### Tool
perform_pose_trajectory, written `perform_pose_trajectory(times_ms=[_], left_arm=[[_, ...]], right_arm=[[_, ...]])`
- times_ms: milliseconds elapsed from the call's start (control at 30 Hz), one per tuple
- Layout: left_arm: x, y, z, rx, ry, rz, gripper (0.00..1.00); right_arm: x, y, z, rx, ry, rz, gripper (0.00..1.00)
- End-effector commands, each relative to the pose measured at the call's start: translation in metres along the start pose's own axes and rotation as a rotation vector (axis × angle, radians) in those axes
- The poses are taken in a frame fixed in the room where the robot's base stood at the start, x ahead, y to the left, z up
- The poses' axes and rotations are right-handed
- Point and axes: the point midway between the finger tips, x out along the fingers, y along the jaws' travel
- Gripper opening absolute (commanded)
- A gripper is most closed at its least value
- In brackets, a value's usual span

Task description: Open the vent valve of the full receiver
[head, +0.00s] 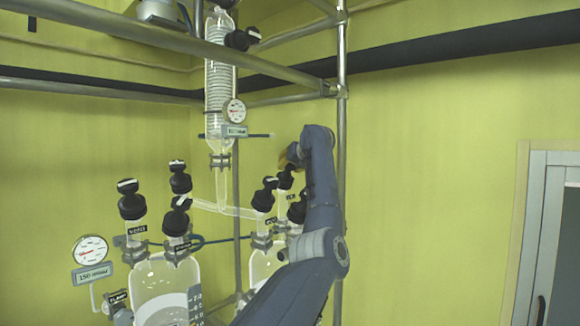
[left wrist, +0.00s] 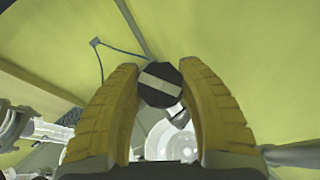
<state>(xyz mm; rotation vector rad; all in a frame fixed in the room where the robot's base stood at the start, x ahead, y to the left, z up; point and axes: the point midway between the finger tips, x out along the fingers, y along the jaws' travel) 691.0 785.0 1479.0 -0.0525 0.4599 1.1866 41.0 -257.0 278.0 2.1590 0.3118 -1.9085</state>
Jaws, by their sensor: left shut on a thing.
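My left gripper (head: 292,158) reaches down over the right-hand glass vessel (head: 262,264), its yellow fingers partly hidden behind my arm. It is shut on a black valve knob (head: 286,179) at the top of that vessel. In the left wrist view the knob (left wrist: 160,84) sits between the two fingertips, its pale bar slightly tilted. The small label under this knob is too small to read surely. The left-hand glass vessel (head: 165,284) has a level scale and several black knobs, one labelled valve (head: 131,202) among them.
A coiled glass condenser (head: 219,90) with a gauge (head: 235,110) hangs above. Other black knobs (head: 264,197) stand close beside the held one. Metal frame bars (head: 341,130) run behind my arm. A second gauge (head: 90,250) is at left. The right side is clear before the wall.

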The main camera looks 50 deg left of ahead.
Motion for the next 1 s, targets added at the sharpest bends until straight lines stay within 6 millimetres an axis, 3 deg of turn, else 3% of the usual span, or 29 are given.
perform_pose_trajectory(times_ms=[1000], left_arm=[[-0.0015,0.0014,0.003,-0.328,-0.006,0.273,0.11]], right_arm=[[0.0,0.0,-0.0004,0.0,0.0,0.0,0.44]])
